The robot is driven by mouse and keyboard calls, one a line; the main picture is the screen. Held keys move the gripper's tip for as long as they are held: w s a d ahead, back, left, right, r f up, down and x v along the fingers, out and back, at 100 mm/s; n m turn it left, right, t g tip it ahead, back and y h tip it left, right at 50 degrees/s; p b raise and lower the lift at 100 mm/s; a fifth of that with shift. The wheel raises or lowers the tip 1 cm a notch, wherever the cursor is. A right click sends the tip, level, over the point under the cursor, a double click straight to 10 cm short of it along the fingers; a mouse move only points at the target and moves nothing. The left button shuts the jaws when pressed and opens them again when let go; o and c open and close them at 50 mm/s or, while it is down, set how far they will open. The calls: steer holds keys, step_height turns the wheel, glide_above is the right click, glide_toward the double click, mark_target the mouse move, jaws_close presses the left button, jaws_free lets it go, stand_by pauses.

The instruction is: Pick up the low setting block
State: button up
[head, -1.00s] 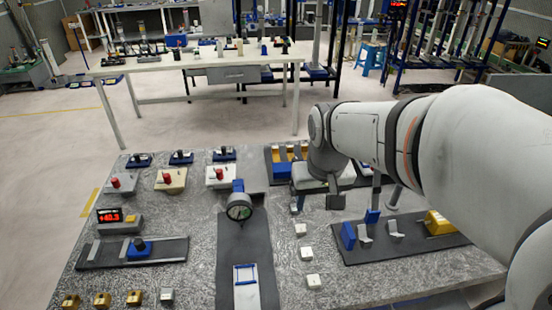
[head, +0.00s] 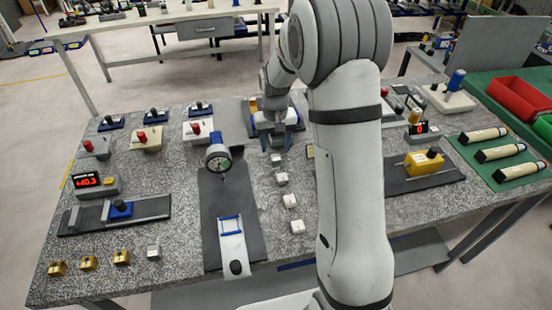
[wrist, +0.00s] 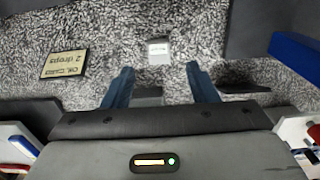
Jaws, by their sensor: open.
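Several small pale blocks stand in a column on the speckled bench. The farthest (head: 276,159) is greyer and looks lowest; the others (head: 281,178) come nearer to me. I cannot tell for certain which is the low setting block. My gripper (head: 277,140) has its blue fingers pointing down just beyond the farthest block. In the wrist view my gripper (wrist: 160,80) is open, with its fingers well apart. A pale-topped block (wrist: 158,50) stands ahead of the fingertips, apart from them. A grey shape (wrist: 148,92) shows between the fingers, partly hidden by the gripper body.
A dark mat with a dial gauge (head: 218,158) stands left of the block column. A small "2 drops" card (wrist: 66,63) lies beside the gripper. A yellow block (head: 424,161) sits on a dark plate at right.

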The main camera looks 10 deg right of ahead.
mark_target(276, 157)
steer(key=f, duration=0.4)
steer(key=shift+s+f+p, duration=0.2)
steer(key=shift+f+p, duration=0.15)
steer(key=c, duration=1.1)
steer(key=shift+r, duration=0.1)
steer(key=shift+c, duration=0.2)
